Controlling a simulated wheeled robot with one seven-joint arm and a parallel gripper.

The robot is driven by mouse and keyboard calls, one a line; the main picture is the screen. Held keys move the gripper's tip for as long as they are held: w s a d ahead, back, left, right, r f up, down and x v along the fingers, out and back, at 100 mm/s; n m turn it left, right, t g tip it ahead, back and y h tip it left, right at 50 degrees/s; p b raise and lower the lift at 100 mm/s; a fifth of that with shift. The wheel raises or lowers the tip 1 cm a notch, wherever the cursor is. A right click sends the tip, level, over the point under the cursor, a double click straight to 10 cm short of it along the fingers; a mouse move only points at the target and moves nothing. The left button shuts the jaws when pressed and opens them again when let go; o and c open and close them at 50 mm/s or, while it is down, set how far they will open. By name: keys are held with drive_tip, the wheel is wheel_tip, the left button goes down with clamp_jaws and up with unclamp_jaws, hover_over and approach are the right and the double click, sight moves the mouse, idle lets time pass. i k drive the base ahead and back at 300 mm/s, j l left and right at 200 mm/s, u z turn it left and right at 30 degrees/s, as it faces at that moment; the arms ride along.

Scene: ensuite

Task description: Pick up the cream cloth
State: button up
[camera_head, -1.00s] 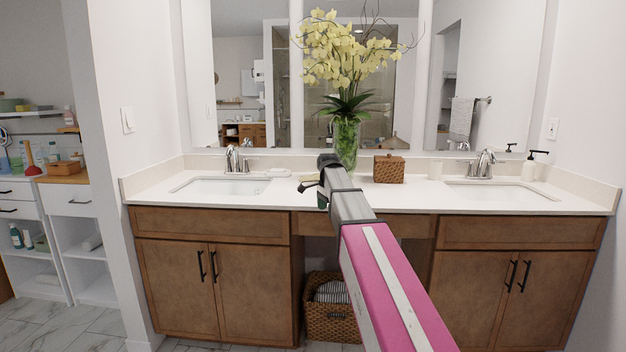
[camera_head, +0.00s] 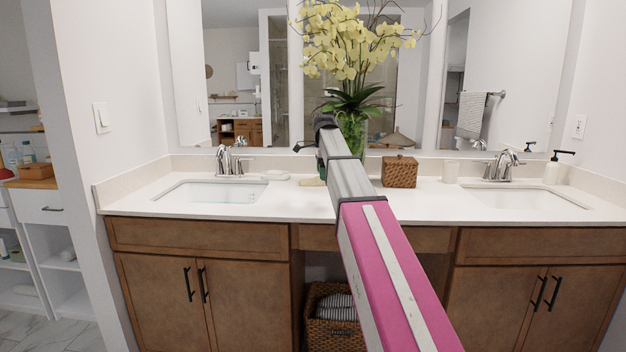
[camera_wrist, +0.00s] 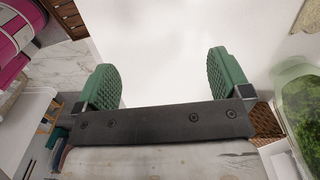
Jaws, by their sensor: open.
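A small pale yellowish item (camera_head: 313,182) lies on the counter just left of my arm in the head view. It may be the cream cloth, but it is partly hidden and too small to be sure. My gripper (camera_wrist: 167,78) shows in the wrist view with its two green-padded fingers wide apart and nothing between them. Only a blank white surface shows beyond the fingers; I cannot make out a cloth there. In the head view the gripper end is over the counter in front of the vase, mostly hidden by my arm.
A glass vase of yellow orchids (camera_head: 352,135) stands close behind my gripper and shows at the right of the wrist view (camera_wrist: 300,110). A woven box (camera_head: 400,172) is to its right. A white soap dish (camera_head: 276,175) and sink (camera_head: 208,191) are left. Wooden cabinets (camera_head: 200,285) front the counter (camera_head: 270,208).

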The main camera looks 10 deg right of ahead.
sight(316, 181)
drive_tip(key=i, duration=0.9)
